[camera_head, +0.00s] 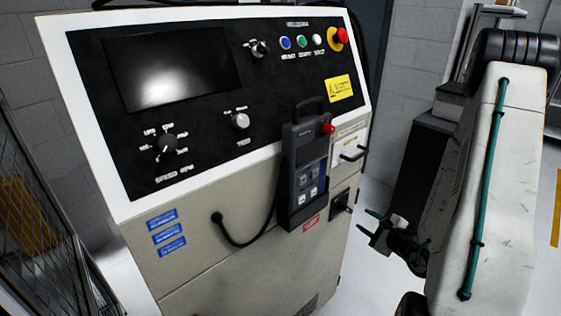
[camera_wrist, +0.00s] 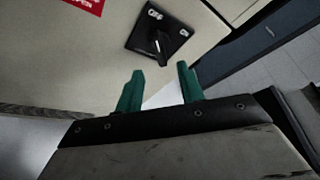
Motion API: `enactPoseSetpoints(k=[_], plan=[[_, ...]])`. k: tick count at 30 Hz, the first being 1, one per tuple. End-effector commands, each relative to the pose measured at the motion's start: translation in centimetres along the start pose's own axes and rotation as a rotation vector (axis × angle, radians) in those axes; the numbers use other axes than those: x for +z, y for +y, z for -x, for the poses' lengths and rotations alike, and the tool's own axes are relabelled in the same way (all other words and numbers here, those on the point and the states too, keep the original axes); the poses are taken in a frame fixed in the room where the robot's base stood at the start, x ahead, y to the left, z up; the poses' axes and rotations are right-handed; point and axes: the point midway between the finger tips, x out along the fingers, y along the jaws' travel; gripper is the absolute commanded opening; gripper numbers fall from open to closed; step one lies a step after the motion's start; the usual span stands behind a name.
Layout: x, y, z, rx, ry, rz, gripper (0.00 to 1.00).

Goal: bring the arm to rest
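My gripper (camera_head: 368,223) is at the right of the control cabinet (camera_head: 240,262) in the head view, low beside its lower right side. In the wrist view, my gripper (camera_wrist: 160,85) shows two green fingers spread apart with nothing between them. A black rotary switch (camera_wrist: 158,45) with OFF and ON labels lies beyond the fingertips, on the cabinet face. The same switch (camera_head: 341,204) shows in the head view, a short way from the fingers. Its handle is slanted in the wrist view. The fingers look apart from it.
The cabinet's panel has a dark screen (camera_head: 170,62), knobs, coloured buttons and a red emergency stop (camera_head: 342,35). A teach pendant (camera_head: 305,170) hangs on the front with a black cable. A mesh fence (camera_head: 40,235) stands at the left. Pale floor is open between cabinet and arm.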

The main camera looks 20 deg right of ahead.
Motion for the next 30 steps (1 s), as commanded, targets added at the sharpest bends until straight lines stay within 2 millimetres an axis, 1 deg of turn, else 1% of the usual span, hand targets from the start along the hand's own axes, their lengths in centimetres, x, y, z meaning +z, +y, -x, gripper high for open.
enactPoseSetpoints(k=[4,6,8,11,14,15,17,18,20,21,23,24,25,27,30], plan=[[0.0,0.0,0.0,0.0,0.0,-0.01,0.38],[0.1,0.1,0.0,0.007,-0.004,-0.047,0.38],[0.9,0.9,0.0,0.046,-0.042,-0.09,0.38],[3.2,2.6,0.4,0.145,-0.14,-0.148,0.38],[6.9,3.2,1.2,0.272,-0.268,-0.152,0.38],[8.7,3.5,1.7,0.333,-0.324,-0.138,0.38],[11.5,3.8,2.5,0.432,-0.405,-0.105,0.38],[13.3,4.2,3.2,0.505,-0.458,-0.072,0.38],[15.9,4.7,4.5,0.619,-0.528,-0.013,0.38],[17.5,5.1,5.5,0.697,-0.57,0.033,0.38],[19.6,5.6,7.1,0.812,-0.623,0.113,0.38],[20.8,5.9,8.3,0.889,-0.652,0.173,0.38],[21.5,6.2,9.2,0.945,-0.669,0.219,0.38],[23.0,6.5,11.2,1.068,-0.698,0.336,0.38],[24.4,6.7,13.9,1.225,-0.717,0.518,0.38]])
